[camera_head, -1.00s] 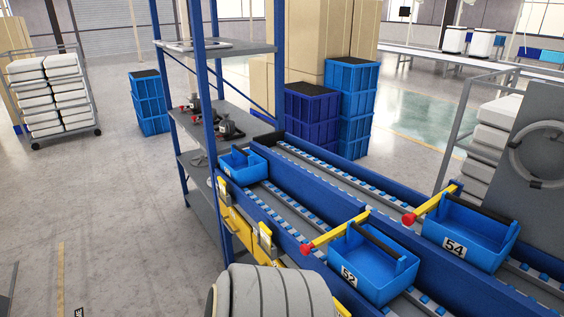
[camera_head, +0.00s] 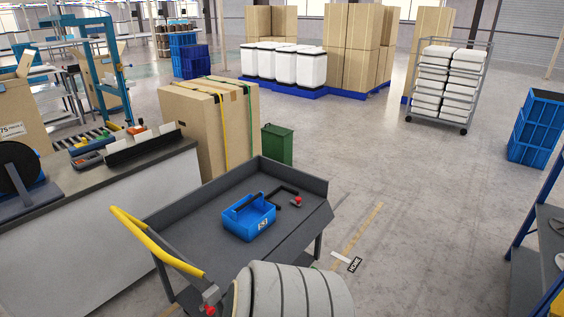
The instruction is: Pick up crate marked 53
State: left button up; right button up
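A small blue crate (camera_head: 246,219) sits on the grey top of a cart (camera_head: 190,217), in the lower middle of the head view. It has a white label (camera_head: 263,223) on its front side, too small to read surely. A black bar (camera_head: 285,189) with a red knob (camera_head: 297,201) shows beside the crate's far right side; I cannot tell whether it is joined to the crate. Neither of my grippers shows. A ribbed grey-white part at the bottom edge appears to be mine.
The cart has a raised rim and a yellow handle (camera_head: 160,250) at its near left. A workbench (camera_head: 105,170) stands left, large cartons (camera_head: 205,125) and a green bin (camera_head: 277,144) behind. A blue-framed rack (camera_head: 545,215) is at the right edge.

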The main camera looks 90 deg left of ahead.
aim_at(246, 220)
jog(key=u, duration=3.05)
